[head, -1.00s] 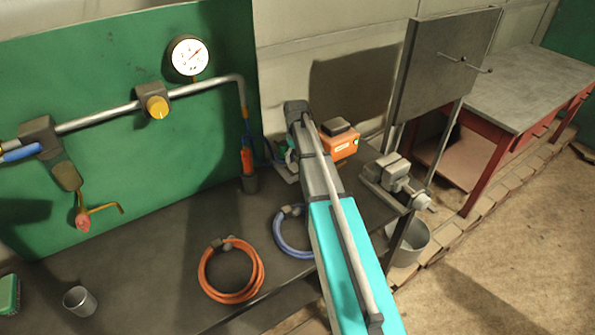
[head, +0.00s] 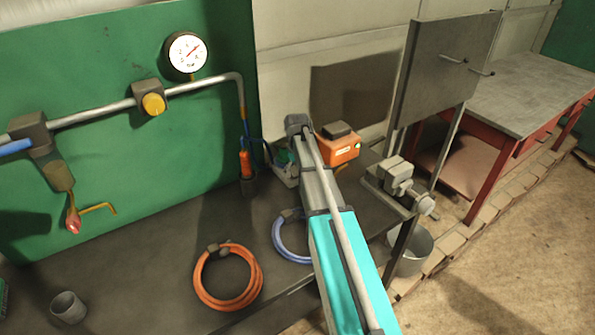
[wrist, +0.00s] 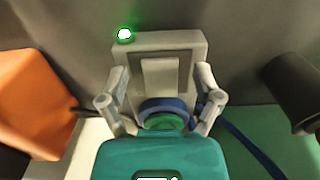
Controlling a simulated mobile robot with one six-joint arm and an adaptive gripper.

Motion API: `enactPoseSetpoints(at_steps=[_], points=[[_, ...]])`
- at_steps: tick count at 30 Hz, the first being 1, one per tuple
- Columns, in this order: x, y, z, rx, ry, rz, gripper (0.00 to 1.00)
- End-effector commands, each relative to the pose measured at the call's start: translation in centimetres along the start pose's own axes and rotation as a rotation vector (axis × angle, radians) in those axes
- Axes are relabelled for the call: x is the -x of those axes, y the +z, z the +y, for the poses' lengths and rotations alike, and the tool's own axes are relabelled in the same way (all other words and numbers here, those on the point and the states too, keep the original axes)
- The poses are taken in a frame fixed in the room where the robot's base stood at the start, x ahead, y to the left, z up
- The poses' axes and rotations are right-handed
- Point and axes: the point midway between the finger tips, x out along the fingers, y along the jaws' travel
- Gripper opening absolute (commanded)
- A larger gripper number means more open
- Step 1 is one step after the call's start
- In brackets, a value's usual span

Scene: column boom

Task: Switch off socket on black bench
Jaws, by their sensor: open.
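The socket (wrist: 173,65) is a grey box with a raised plate on its face, seen in the wrist view. A green lamp (wrist: 124,34) at its top left corner is lit. A blue ring with a green middle (wrist: 167,115) is at its lower end, and a blue cable runs off to the right. My gripper (wrist: 160,98) is open, with one finger on each side of the socket's lower part. I cannot tell whether the fingers touch it. In the head view the socket (head: 284,174) is mostly hidden behind my arm on the black bench (head: 140,250).
An orange box (head: 338,148) stands close to the right of the socket in the head view. An orange tool in a dark holder (head: 248,180) is to its left. A blue hose coil (head: 290,238), orange hose coil (head: 229,277) and vise (head: 398,182) lie nearby.

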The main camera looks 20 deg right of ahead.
Motion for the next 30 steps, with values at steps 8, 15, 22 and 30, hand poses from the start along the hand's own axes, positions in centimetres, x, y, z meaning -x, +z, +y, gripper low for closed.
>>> enactPoseSetpoints(at_steps=[8,15,22,30], points=[[0.01,0.01,0.02,0.0,0.0,0.0,0.49],[0.0,0.02,0.02,0.0,0.0,0.0,0.05],[0.0,-0.18,0.04,0.0,0.0,-0.024,0.01],[0.12,-0.66,0.1,0.002,0.001,-0.172,0.01]])
